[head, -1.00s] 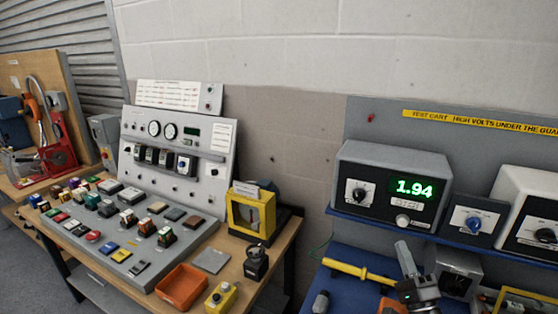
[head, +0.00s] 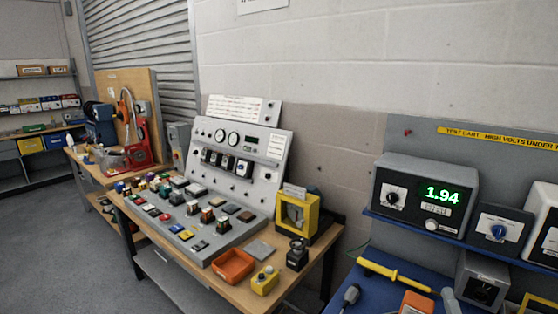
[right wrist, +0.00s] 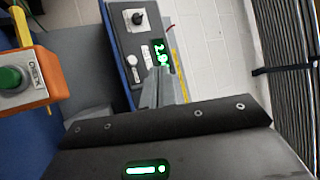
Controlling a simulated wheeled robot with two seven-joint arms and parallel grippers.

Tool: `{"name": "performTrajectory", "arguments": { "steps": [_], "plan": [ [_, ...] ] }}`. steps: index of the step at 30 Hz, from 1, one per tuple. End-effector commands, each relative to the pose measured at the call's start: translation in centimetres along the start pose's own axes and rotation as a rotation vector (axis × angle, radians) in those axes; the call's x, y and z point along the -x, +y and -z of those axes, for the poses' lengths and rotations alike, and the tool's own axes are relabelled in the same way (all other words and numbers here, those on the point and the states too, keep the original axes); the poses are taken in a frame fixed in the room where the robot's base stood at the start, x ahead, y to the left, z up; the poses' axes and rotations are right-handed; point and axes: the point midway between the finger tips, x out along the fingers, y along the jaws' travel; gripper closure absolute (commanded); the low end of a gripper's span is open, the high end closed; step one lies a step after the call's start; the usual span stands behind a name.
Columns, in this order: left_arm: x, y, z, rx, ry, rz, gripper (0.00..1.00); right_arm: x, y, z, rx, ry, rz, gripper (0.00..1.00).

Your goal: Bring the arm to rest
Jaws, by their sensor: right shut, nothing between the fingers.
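My right gripper (head: 450,299) shows only as a grey tip at the bottom edge of the head view, over the blue test cart top. In the right wrist view its fingers (right wrist: 162,88) are shut together with nothing between them. They overlap the grey meter box with the green display in that view, and no contact can be made out. The rest of my right arm is outside the head view. My left gripper is not in view.
The meter box (head: 424,197) reads 1.94 on the cart shelf. A yellow probe (head: 392,273) and an orange box (head: 416,303) lie near my right gripper; an orange button box (right wrist: 30,80) shows close by. The wooden bench (head: 215,287) with a sloped panel stands left. Floor at left is clear.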

Motion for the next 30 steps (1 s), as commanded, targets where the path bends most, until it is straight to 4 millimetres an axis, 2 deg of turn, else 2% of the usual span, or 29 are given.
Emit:
{"name": "performTrajectory", "arguments": {
  "steps": [2,5,11,14,17,21,24,30],
  "plan": [
    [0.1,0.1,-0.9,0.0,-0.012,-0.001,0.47,0.9,0.8,0.0,0.048,-0.001,-0.059,1.0],
    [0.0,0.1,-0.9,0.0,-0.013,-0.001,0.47,1.7,2.0,-0.6,0.118,-0.018,-0.142,1.0],
    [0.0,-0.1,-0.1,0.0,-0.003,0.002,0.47,4.3,5.3,-3.5,0.309,-0.123,-0.363,1.0],
    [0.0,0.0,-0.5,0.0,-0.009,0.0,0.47,6.7,7.1,-5.2,0.432,-0.219,-0.498,1.0],
    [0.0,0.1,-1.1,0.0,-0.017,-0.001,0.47,10.3,8.9,-7.2,0.585,-0.369,-0.651,1.0],
    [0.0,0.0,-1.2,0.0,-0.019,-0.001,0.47,16.8,10.5,-9.8,0.8,-0.666,-0.841,1.0],
    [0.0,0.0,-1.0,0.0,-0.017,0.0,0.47,20.9,10.7,-11.1,0.907,-0.871,-0.919,1.0],
    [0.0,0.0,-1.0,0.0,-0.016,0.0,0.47,27.5,9.9,-12.6,1.041,-1.236,-0.986,1.0]
  ]
}}
